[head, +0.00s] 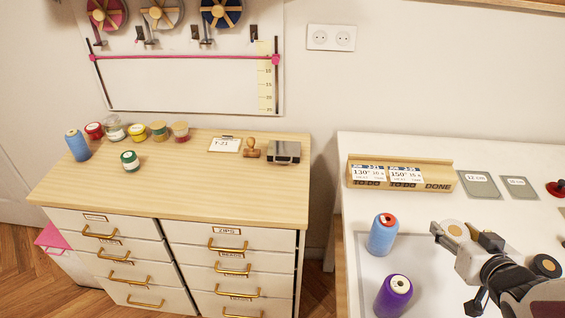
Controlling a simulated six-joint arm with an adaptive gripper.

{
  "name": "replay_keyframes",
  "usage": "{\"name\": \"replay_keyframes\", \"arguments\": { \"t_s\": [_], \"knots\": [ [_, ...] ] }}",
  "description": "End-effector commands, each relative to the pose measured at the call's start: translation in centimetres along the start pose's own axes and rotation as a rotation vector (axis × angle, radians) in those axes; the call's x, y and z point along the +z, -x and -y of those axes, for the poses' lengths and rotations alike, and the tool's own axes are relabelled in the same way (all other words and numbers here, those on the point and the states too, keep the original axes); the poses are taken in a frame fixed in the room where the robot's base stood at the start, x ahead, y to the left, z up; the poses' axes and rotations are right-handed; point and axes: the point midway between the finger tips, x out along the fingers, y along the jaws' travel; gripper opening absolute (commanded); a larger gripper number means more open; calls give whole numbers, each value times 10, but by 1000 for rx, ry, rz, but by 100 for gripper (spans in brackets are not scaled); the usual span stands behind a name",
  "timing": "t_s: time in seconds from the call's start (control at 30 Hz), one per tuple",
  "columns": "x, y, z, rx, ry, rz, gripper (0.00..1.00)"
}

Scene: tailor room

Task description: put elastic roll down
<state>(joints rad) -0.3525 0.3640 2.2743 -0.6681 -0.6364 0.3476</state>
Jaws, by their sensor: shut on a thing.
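My gripper (464,239) is at the right, over the white table, with its fingers pointing up and left. It is shut on a small roll with a round cream face (455,231), which appears to be the elastic roll. The fingers hide part of the roll. It is too small to tell whether it touches anything below.
A blue spool (383,236) and a purple spool (393,296) stand left of my gripper on the white table (425,146). Behind are a wooden card holder (436,177) and two grey cards. The wooden dresser top (215,185) holds several spools, a clipboard, a stamp and a metal box.

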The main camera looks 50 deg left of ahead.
Motion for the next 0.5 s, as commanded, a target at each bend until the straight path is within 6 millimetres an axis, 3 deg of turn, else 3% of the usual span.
{"name": "replay_keyframes", "arguments": {
  "t_s": [0.5],
  "knots": [
    [-28,15,0,-1,2,-3,25]
  ]
}}
